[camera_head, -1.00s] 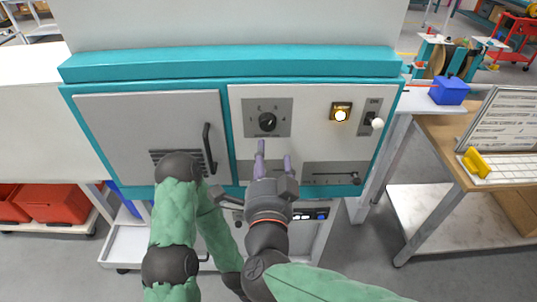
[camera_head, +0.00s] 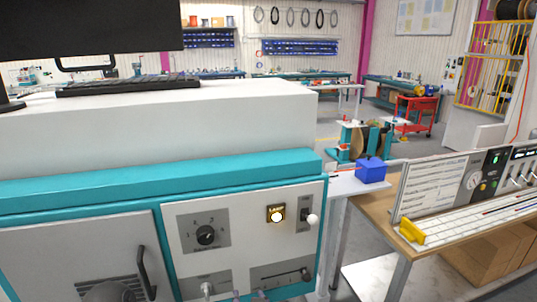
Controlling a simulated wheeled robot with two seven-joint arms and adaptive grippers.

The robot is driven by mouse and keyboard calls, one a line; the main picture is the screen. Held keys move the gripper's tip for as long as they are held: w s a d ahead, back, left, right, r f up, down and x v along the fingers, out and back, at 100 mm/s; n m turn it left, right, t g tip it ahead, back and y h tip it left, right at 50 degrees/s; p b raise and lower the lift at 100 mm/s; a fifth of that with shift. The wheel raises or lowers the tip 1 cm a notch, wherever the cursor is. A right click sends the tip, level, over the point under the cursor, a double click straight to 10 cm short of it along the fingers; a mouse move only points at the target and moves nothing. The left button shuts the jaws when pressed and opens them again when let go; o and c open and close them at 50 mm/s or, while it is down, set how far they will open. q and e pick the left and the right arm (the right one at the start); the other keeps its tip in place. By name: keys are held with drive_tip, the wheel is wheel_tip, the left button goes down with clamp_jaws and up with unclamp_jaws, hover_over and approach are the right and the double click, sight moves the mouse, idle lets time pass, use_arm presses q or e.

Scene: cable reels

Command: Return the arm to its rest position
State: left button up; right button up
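The camera looks over the upper part of a teal and grey machine (camera_head: 150,185). A dark joint of my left arm shows at the bottom left, in front of the vented door (camera_head: 75,255). My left gripper is out of view.
A keyboard (camera_head: 128,85) and monitor (camera_head: 85,25) are on the machine's top. To the right, a bench (camera_head: 375,205) bears a sign board (camera_head: 432,185) and yellow block (camera_head: 412,231). A blue box (camera_head: 370,170) stands behind.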

drive_tip(key=s+d+f+n+g, duration=0.15)
drive_tip(key=d+f, duration=0.25)
drive_tip(key=f, duration=0.4)
drive_tip(key=s+d+f+g, duration=0.2)
drive_tip(key=d+f+g, duration=0.1)
drive_tip(key=f, duration=0.4)
drive_tip(key=s+d+f+n+g, duration=0.15)
drive_tip(key=d+f, duration=0.25)
drive_tip(key=f, duration=0.4)
drive_tip(key=s+d+f+g, duration=0.2)
drive_tip(key=s+f, duration=0.3)
drive_tip(key=s, duration=0.3)
drive_tip(key=s+d+f+g+p, duration=0.1)
drive_tip(key=s+d+f+g, duration=0.1)
drive_tip(key=s+f+g, duration=0.2)
drive_tip(key=s+f, duration=0.2)
drive_tip(key=s, duration=0.2)
drive_tip(key=shift+y, duration=0.3)
